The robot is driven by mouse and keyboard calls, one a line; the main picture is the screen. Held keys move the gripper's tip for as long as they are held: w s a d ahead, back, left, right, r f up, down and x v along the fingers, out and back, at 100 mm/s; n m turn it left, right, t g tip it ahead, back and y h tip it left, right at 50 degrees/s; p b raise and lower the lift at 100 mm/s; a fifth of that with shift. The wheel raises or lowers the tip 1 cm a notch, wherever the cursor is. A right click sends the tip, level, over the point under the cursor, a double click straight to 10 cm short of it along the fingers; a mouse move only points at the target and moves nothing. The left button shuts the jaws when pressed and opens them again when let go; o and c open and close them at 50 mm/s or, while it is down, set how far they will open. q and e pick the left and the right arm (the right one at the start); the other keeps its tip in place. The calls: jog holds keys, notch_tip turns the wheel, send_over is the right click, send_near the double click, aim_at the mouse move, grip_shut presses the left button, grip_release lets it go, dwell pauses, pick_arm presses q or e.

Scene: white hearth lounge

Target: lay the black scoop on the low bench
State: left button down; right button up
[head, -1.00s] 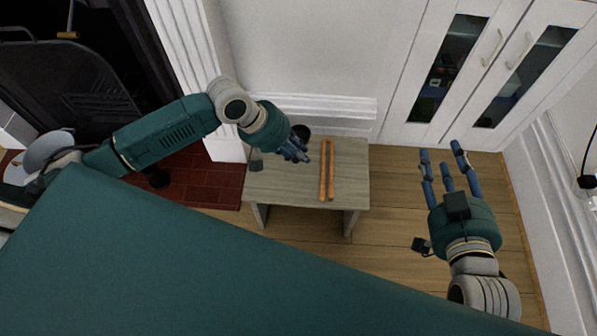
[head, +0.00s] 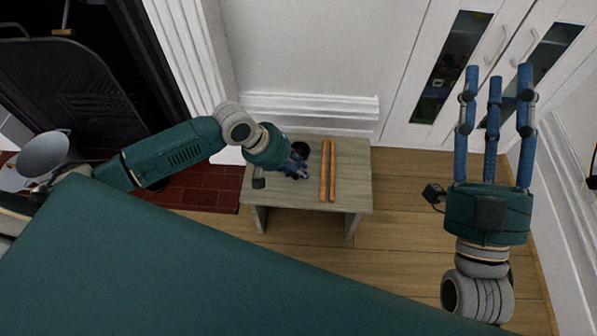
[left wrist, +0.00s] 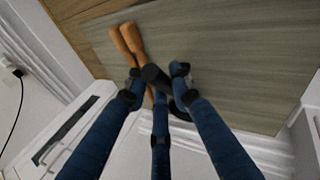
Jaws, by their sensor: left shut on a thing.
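The low bench (head: 352,195) is a small grey wooden table against the white wall, also in the left wrist view (left wrist: 230,60). My left gripper (head: 303,170) is low over the bench top, left of the wooden tongs. It is shut on the black scoop (head: 300,148), whose dark round part shows just behind the fingers. In the left wrist view the scoop's black end (left wrist: 155,75) sticks out between the fingertips. Most of the scoop is hidden; I cannot tell whether it touches the bench. My right gripper (head: 496,80) is open and empty, off to the right.
Orange-brown wooden tongs (head: 328,172) lie on the bench, close to the left fingers, and show in the left wrist view (left wrist: 127,42). A dark fireplace (head: 60,85) is at left, a glass-doored white cabinet (head: 480,60) at right. The bench's right end is clear.

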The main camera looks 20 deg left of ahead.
pick_arm(q)
jog(key=shift+f, duration=0.35)
pick_arm(e)
jog(key=shift+s+r+t, duration=0.4)
jog(key=shift+s+r, duration=0.15)
jog(key=shift+r, duration=0.2)
jog(key=shift+w, duration=0.1)
pick_arm(q)
jog(key=shift+f, duration=0.1)
jog(key=c, duration=1.5)
grip_release()
pick_arm(e)
jog(key=shift+w+f, duration=0.1)
jog(key=shift+f, duration=0.1)
